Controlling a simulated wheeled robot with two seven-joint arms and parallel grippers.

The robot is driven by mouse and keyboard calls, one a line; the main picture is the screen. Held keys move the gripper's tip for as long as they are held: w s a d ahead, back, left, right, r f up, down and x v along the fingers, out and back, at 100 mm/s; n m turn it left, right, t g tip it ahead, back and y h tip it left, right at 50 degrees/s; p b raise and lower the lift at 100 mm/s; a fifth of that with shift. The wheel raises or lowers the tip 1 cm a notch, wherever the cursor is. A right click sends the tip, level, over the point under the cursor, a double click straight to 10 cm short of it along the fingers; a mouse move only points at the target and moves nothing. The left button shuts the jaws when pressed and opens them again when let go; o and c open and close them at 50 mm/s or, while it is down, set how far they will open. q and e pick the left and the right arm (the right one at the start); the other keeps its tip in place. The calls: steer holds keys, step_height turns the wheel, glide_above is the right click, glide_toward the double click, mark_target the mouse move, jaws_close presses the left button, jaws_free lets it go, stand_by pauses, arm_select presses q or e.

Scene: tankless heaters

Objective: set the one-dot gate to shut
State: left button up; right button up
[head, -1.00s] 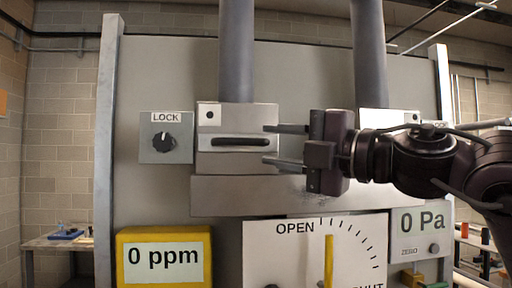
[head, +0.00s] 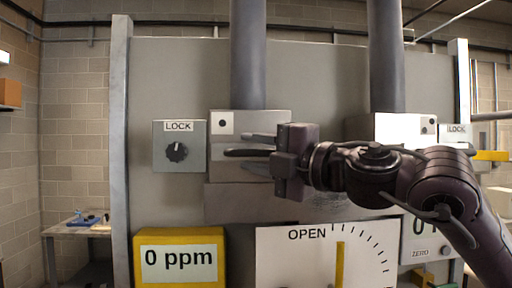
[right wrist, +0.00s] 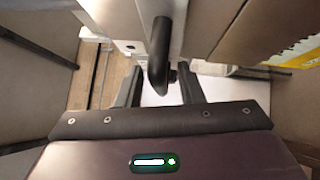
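The one-dot gate (head: 275,122) is a light grey box with a single black dot, under a grey vertical pipe in the head view. A black bar handle (head: 240,152) runs across its front. The handle also shows in the right wrist view (right wrist: 160,62), reaching down between the fingers. My right gripper (head: 260,152) is open at the gate's front, its fingers on either side of the handle; contact is not visible. The gripper covers the handle's right part. My left gripper is not in view.
A two-dot box (head: 395,127) sits right of the gate, partly behind my right arm. A LOCK knob panel (head: 179,147) is at left. Below are a yellow-framed 0 ppm display (head: 180,260) and a dial (head: 305,262) with a yellow pointer near upright, its lower part cut off.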

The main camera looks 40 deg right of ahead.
jaws_close()
steer(key=shift+w+d, duration=0.1)
steer(key=shift+w, duration=0.05)
stand_by(0.4)
jaws_free()
